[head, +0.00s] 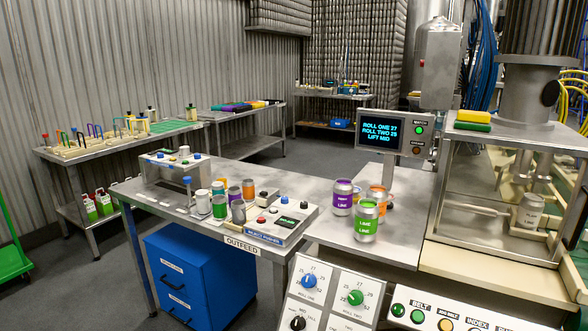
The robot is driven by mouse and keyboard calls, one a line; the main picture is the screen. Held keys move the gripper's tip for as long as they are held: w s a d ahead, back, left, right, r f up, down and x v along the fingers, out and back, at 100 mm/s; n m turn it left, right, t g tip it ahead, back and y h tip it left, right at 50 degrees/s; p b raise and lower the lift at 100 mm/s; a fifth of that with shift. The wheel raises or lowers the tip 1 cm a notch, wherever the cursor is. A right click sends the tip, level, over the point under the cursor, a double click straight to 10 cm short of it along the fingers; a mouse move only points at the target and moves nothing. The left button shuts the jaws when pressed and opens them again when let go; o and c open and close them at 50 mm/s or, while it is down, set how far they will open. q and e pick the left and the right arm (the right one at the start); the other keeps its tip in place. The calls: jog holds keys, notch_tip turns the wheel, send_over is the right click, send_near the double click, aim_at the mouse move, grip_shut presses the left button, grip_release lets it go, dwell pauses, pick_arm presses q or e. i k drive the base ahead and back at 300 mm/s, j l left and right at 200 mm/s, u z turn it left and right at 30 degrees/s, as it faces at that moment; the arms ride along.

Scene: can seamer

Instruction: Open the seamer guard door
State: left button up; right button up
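The can seamer (534,85) stands at the right, with a grey column above a boxed enclosure. The guard (492,257) is a metal-framed box around the seaming station, with a see-through front. I cannot make out a clear handle, or tell whether the door is fully shut. The guard's right side is cut off by the picture edge. Neither of my grippers shows in the head view.
A control panel (470,321) with coloured buttons and a dial panel (332,295) stand in front. Several cans, including a green one (367,221), stand on the outfeed table (392,250) left of the guard. A screen (383,131) stands behind. Yellow and green blocks (473,117) lie on the guard's top.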

aim_at(517, 200)
jog(key=z, duration=1.25)
